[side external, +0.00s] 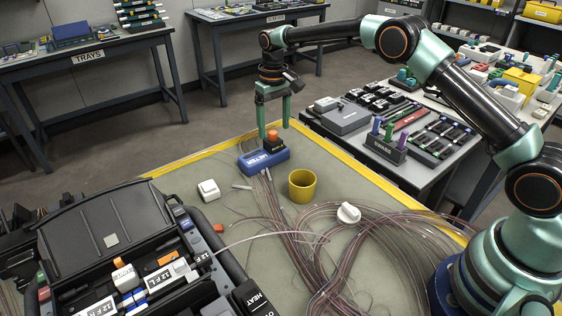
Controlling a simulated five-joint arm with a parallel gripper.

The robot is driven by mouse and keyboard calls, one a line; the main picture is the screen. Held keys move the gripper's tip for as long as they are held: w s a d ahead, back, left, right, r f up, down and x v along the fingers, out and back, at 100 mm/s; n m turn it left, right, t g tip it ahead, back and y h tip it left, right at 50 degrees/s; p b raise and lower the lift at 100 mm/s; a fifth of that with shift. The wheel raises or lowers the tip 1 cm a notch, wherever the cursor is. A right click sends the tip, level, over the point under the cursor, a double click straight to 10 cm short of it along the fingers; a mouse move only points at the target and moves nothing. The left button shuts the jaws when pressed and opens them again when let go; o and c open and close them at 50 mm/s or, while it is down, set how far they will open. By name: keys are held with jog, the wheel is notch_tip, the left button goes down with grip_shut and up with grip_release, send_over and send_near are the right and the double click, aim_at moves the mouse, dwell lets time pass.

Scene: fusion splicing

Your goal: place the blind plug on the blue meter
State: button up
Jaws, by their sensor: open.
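The blue meter (257,162) lies on the green mat near its far edge, with white lettering on its side. A small dark piece with an orange top (272,135), which looks like the blind plug, stands upright at the meter's far right part and appears to rest on it. My gripper (274,130) points down over it, open, with one green finger on each side of the orange top. I cannot tell from this view whether either finger touches it.
A yellow cup (302,186) stands right of the meter. A white block (208,190) and a white knob-like piece (348,213) lie on the mat (330,150). Loose fibres (290,235) spread across the front. The black splicer case (100,235) fills the lower left.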

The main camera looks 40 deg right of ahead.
notch_tip(320, 180, up, 8)
jog(key=f, duration=0.1)
notch_tip(320, 180, up, 8)
jog(key=f+t, duration=0.1)
send_over(274, 133)
jog(key=s+d, duration=0.1)
jog(key=s, duration=0.3)
jog(key=s+d+r+t, duration=0.1)
jog(key=s+r+t, duration=0.1)
jog(key=s+r, duration=0.5)
jog(key=s+d+f+t, duration=0.1)
jog(key=s+f, duration=0.1)
jog(key=s, duration=0.6)
jog(key=s+d+f+t, duration=0.1)
jog(key=s+f, duration=0.2)
jog(key=s, duration=0.6)
jog(key=shift+s+t, duration=0.2)
jog(key=shift+t, duration=0.1)
